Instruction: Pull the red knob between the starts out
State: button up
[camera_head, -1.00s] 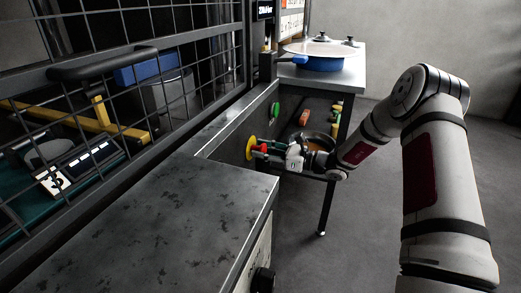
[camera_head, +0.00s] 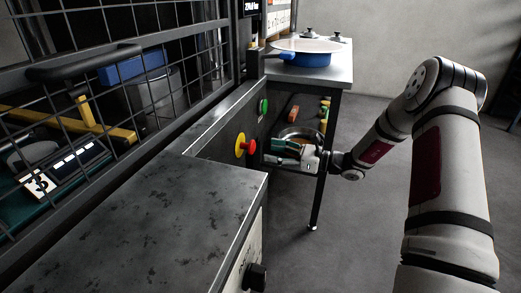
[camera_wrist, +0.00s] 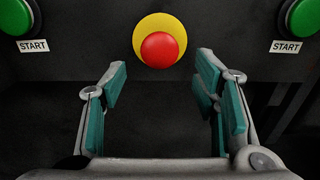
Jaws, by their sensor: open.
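The red knob (camera_wrist: 160,49) sits on a round yellow plate (camera_wrist: 179,24) on a dark panel, between two green START buttons, left (camera_wrist: 15,17) and right (camera_wrist: 301,17), in the wrist view. In the head view the red knob (camera_head: 251,147) stands out from its yellow plate (camera_head: 240,144), and one green button (camera_head: 264,106) shows farther along the panel. My gripper (camera_wrist: 160,88) is open and empty, its teal pads apart below the knob in the wrist view. In the head view my gripper (camera_head: 274,153) is to the right of the knob, apart from it.
A grey metal counter (camera_head: 150,215) with a black knob (camera_head: 255,277) on its front fills the near left. A blue pan (camera_head: 306,55) stands on the far table (camera_head: 335,74). Wire mesh (camera_head: 190,50) bounds the left.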

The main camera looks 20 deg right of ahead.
jog(key=v, duration=0.4)
jog(key=shift+s+d, duration=0.2)
jog(key=shift+d, duration=0.05)
